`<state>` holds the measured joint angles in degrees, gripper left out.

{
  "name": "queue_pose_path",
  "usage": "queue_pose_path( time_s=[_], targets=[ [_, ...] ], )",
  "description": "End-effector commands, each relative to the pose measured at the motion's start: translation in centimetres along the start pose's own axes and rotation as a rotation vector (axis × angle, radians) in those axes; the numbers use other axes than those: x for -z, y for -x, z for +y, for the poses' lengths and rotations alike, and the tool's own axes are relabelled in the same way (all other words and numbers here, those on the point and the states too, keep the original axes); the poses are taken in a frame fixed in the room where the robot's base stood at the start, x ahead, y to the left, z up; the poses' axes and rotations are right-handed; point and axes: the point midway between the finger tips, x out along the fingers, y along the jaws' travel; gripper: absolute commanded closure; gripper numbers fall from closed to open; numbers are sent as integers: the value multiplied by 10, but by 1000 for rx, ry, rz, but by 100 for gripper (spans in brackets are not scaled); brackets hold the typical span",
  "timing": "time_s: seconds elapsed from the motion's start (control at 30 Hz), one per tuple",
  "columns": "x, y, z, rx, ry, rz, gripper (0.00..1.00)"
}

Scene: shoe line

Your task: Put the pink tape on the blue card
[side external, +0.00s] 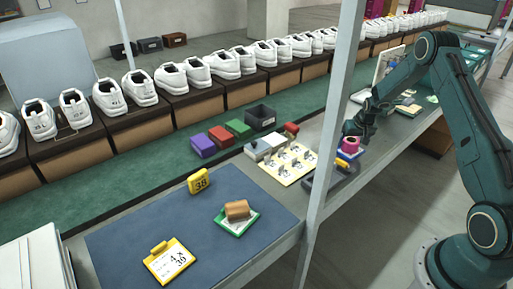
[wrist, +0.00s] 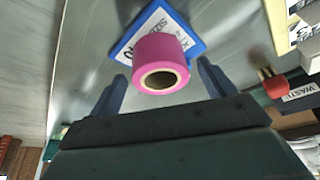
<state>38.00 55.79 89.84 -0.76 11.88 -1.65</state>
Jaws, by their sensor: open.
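The pink tape (side external: 351,143) is a short roll that appears to rest on the blue card (side external: 347,155). In the wrist view the pink tape (wrist: 152,47) overlaps the lower part of the blue card (wrist: 128,46), which has a white printed label. The roll's open hole faces the camera. My gripper (side external: 356,130) is right by the tape in the side view. In the wrist view my gripper (wrist: 161,70) is open, with one finger on each side of the roll and gaps visible. Part of the card is hidden under the tape.
A cream board with small fittings (side external: 296,176) lies left of the card. A brown roll (side external: 237,209) sits on a green card (side external: 249,225) on the blue mat (side external: 130,218). A yellow card (side external: 172,262) lies nearby. A grey post (side external: 334,120) stands close to the work.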

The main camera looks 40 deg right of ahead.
Motion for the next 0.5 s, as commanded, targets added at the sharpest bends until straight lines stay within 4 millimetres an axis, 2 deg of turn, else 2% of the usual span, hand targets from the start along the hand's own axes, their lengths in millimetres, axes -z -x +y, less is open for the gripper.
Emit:
queue_pose_path(
  time_s=[0.27, 0.5],
  targets=[
    [2, 28, 0, 0, 0, 2, 18],
    [3, 62, 0, 0, 0, 3, 18]
  ],
)
